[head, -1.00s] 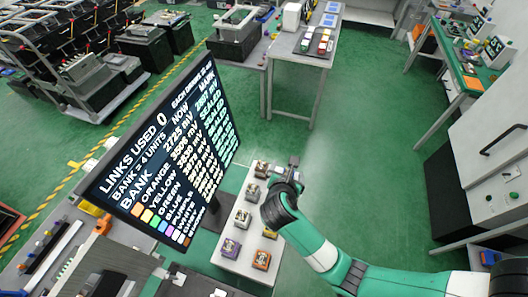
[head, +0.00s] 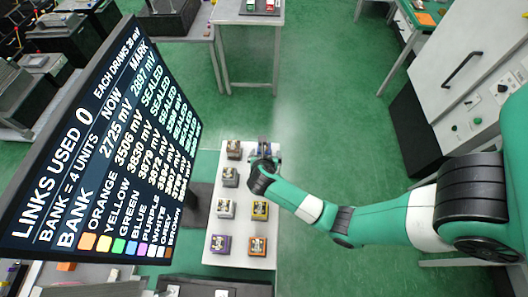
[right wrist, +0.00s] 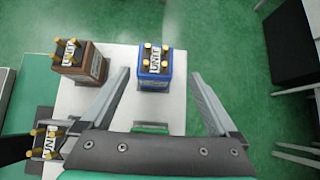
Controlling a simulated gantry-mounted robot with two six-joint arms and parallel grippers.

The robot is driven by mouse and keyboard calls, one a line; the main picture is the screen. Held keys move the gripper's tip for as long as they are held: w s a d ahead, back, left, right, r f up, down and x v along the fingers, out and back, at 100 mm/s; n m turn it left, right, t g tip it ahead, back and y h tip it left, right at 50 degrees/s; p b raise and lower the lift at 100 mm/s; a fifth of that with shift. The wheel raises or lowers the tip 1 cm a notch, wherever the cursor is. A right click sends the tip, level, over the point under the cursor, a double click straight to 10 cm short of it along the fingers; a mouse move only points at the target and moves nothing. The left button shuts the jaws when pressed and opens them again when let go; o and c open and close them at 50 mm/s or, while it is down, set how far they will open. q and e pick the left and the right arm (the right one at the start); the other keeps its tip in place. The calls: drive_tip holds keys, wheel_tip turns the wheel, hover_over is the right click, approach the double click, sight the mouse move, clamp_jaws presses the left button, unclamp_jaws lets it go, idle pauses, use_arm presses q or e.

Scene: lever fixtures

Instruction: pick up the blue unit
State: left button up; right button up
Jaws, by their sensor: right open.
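The blue unit (right wrist: 153,78) is a small box with a black-and-white top and brass posts, upright near the far end of a narrow white table (right wrist: 113,106). In the right wrist view it lies between my spread fingertips, with gaps on both sides. My right gripper (right wrist: 160,75) is open and empty, pointing down over it. In the head view my right gripper (head: 264,150) is at the table's far right end and mostly hides the blue unit. My left gripper is not seen.
A brown unit (head: 234,150) stands left of the blue one, with a grey unit (head: 230,177) nearer. White (head: 225,208), yellow (head: 260,210), purple (head: 220,244) and orange (head: 258,246) units follow. A large screen (head: 105,150) rises left of the table.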

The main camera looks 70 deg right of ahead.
drive_tip(key=x, duration=0.2)
drive_tip(key=b+x, duration=0.1)
drive_tip(key=x, duration=0.2)
drive_tip(key=shift+w+f+b, duration=0.35)
drive_tip(key=shift+w+f, duration=0.05)
drive_tip(key=shift+f, duration=0.05)
clamp_jaws()
